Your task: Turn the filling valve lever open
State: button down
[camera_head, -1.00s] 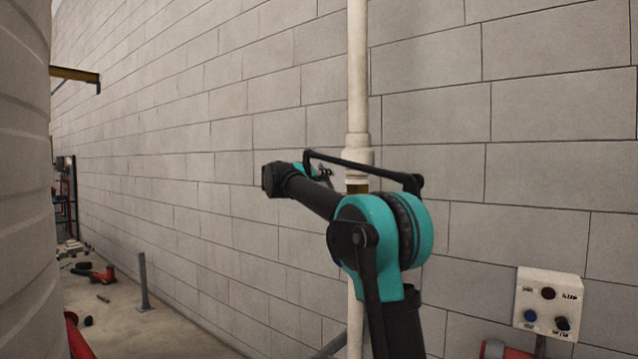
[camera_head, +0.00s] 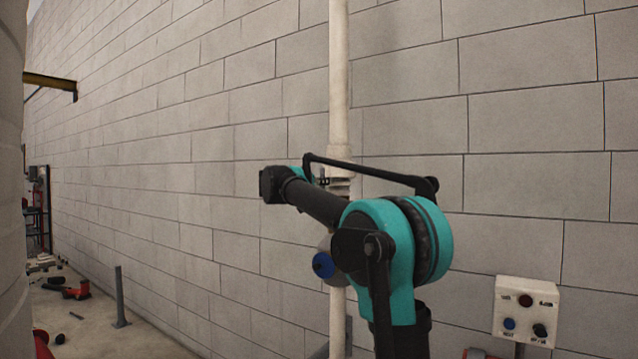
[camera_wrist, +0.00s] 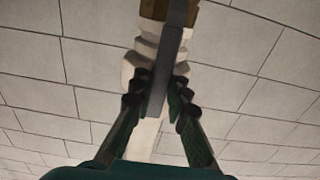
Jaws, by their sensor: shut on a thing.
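The filling valve's grey lever (camera_wrist: 168,70) runs down the middle of the wrist view. Brown-gold valve parts (camera_wrist: 151,10) show at its upper end, with the white pipe behind. My gripper (camera_wrist: 158,95) is shut on the lever, one dark finger on each side of it. In the head view the white vertical pipe (camera_head: 338,75) stands in front of the block wall. My teal and black arm reaches to the pipe, and its links hide the lever, the fingertips and most of the valve there.
The grey block wall (camera_head: 520,120) is close behind the pipe. A white control box (camera_head: 526,312) with several buttons stands at lower right. A large ribbed grey tank (camera_head: 10,180) borders the left side. Floor at lower left holds a grey post (camera_head: 120,297) and scattered red tools (camera_head: 76,290).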

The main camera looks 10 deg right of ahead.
jog(key=shift+r, duration=0.1)
dwell(0.3)
jog(key=c, duration=1.5)
grip_release()
jog(key=shift+s, duration=0.1)
jog(key=shift+o, duration=0.2)
jog(key=v, duration=1.2)
jog(key=shift+s+r, duration=0.1)
